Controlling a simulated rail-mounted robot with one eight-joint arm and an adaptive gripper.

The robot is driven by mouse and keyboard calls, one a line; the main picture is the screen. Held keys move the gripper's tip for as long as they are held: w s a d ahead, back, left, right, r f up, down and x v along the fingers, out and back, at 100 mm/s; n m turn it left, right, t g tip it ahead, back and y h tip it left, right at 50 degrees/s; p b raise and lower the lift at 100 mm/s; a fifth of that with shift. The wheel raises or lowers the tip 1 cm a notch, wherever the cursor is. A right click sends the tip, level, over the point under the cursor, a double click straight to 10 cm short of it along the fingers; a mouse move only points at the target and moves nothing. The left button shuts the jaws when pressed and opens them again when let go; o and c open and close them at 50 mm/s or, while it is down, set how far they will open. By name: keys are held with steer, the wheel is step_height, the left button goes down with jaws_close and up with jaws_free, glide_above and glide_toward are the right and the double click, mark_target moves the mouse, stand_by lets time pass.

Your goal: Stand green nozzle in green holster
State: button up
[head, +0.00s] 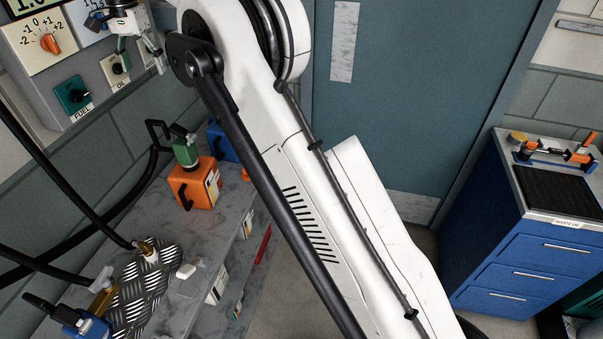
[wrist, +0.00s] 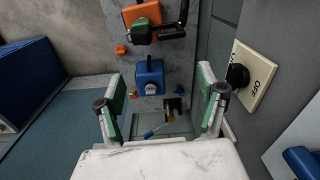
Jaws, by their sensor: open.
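The green nozzle (head: 186,151) has a black handle and hose and sits on top of an orange tank (head: 196,184). In the wrist view the green nozzle (wrist: 146,29) is at the top, beyond my fingertips. My gripper (head: 144,47) is up by the wall panel in the head view, above and apart from the nozzle. In the wrist view my gripper (wrist: 162,97) has its two green-padded fingers spread wide, with nothing held between them. I cannot make out a green holster for certain in either view.
A blue tank (head: 222,143) stands behind the orange one; it also shows in the wrist view (wrist: 150,76). A tread plate (head: 143,294) and a blue nozzle (head: 80,322) are at the near bench end. Black hoses cross the left. The wall panel (head: 75,68) is close to my gripper.

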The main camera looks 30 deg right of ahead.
steer(key=s+d+r+n+t, duration=0.2)
steer(key=s+d+r, duration=0.2)
steer(key=s+d, duration=0.55)
steer(key=s+d+r+n+t, duration=0.15)
steer(key=s+d+r, duration=0.35)
steer(key=s, duration=0.8)
steer(key=s+d+f+n+t, duration=0.15)
steer(key=s+d+f, duration=0.25)
steer(key=s+f, duration=0.7)
steer(key=s+d+f+n+t, duration=0.15)
steer(key=s+d+f, duration=0.4)
steer(key=s, duration=0.95)
step_height(320, 180, down, 10)
steer(key=b, duration=0.9)
steer(key=shift+w+a, duration=0.15)
steer(key=shift+a, duration=0.2)
steer(key=shift+r+n, duration=0.1)
steer(key=shift+n, duration=0.15)
steer(key=shift+c, duration=0.2)
